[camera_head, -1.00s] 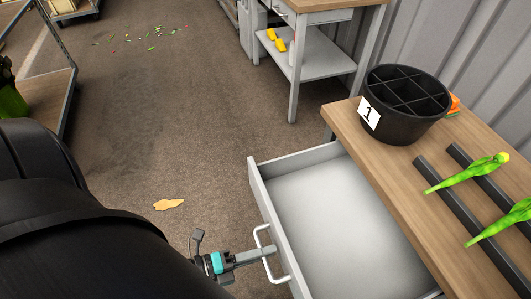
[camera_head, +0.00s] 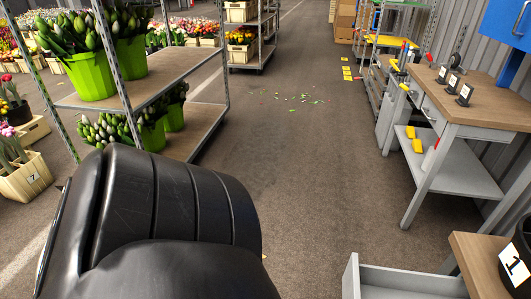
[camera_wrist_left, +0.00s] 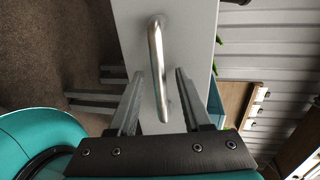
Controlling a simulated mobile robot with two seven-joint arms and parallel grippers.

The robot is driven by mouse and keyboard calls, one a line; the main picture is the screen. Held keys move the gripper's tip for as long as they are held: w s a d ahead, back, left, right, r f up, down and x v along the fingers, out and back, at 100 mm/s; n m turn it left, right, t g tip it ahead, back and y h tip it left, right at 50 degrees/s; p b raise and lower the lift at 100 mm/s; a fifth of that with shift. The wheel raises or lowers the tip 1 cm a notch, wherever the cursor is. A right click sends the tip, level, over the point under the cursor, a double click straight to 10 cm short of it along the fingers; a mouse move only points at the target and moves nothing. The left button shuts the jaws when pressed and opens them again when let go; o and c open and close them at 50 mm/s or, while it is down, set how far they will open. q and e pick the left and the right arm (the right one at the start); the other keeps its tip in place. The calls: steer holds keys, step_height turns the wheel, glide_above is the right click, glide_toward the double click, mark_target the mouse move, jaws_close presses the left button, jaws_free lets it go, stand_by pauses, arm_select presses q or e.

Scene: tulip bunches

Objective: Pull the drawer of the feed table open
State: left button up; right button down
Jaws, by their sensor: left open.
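The drawer (camera_head: 400,282) of the feed table (camera_head: 470,262) is pulled out and shows at the bottom of the head view, cut off by the lower edge. In the left wrist view, its pale front panel (camera_wrist_left: 198,30) carries a metal bar handle (camera_wrist_left: 155,45). My left gripper (camera_wrist_left: 159,76) is open, with one finger on each side of the handle in the picture. I cannot tell whether a finger touches the handle. The left gripper is outside the head view, where my dark arm fills the lower left. My right gripper is not in view.
A black bucket (camera_head: 516,268) marked 1 stands on the feed table. Another workbench (camera_head: 440,95) stands behind it on the right. A rack (camera_head: 160,85) with green tulip buckets stands on the left. The floor (camera_head: 310,170) between is clear apart from scattered scraps.

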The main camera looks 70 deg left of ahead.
arm_select(q)
steer(key=p+v, duration=0.1)
steer(key=v, duration=1.3)
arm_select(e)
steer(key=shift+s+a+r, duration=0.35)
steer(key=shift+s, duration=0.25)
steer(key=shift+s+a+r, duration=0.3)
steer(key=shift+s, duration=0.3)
arm_select(q)
steer(key=shift+w+d, duration=0.1)
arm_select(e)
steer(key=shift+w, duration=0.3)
arm_select(q)
steer(key=shift+f, duration=0.1)
